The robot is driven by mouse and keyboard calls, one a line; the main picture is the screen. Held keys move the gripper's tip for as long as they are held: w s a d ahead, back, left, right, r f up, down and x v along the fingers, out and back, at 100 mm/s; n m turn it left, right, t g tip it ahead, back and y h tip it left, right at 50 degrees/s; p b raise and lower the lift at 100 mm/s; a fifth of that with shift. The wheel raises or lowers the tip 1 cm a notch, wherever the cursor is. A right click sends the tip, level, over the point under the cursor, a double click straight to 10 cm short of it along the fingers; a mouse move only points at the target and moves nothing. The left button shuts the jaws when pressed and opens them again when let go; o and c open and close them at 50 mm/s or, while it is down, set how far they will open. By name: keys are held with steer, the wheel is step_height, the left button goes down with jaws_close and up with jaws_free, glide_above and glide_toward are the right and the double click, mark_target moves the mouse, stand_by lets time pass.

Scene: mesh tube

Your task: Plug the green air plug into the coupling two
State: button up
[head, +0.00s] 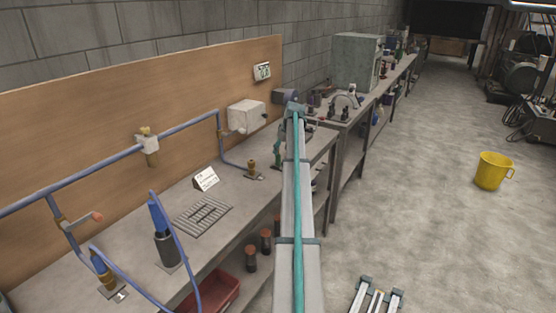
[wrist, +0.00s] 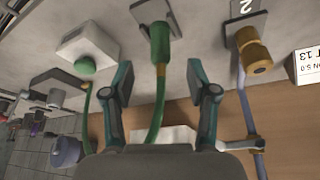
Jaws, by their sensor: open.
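The green air plug (wrist: 160,46) is a green cylinder with a brass-coloured collar and a green hose, in a dark holder plate in the wrist view. My gripper (wrist: 159,75) is open, with one teal finger on each side of the plug's hose end; I see gaps and no clear contact. Coupling two (wrist: 250,50) is a brass fitting with a blue pipe, by a grey plate marked 2, right of my fingers. A brass fitting on the bench, probably this coupling, shows in the head view (head: 251,170).
A white box with a green knob (wrist: 85,65) is left of my fingers in the wrist view. A white card (wrist: 308,65) is at the right. In the head view, blue pipes (head: 120,162) and a dark stand with a blue top (head: 164,235) occupy the bench's left.

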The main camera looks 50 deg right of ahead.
mark_target(278, 156)
steer(key=shift+w+d+f, duration=0.1)
steer(key=shift+w+f, duration=0.1)
steer(key=shift+f, duration=0.25)
steer(key=shift+w+p+x, duration=0.15)
steer(key=shift+p+x, duration=0.45)
steer(key=shift+x, duration=0.7)
steer(key=shift+w+p+x, duration=0.1)
steer(key=shift+p+x, duration=0.5)
steer(key=shift+x, duration=0.7)
steer(key=shift+r, duration=0.15)
jaws_close()
steer(key=shift+r, duration=0.15)
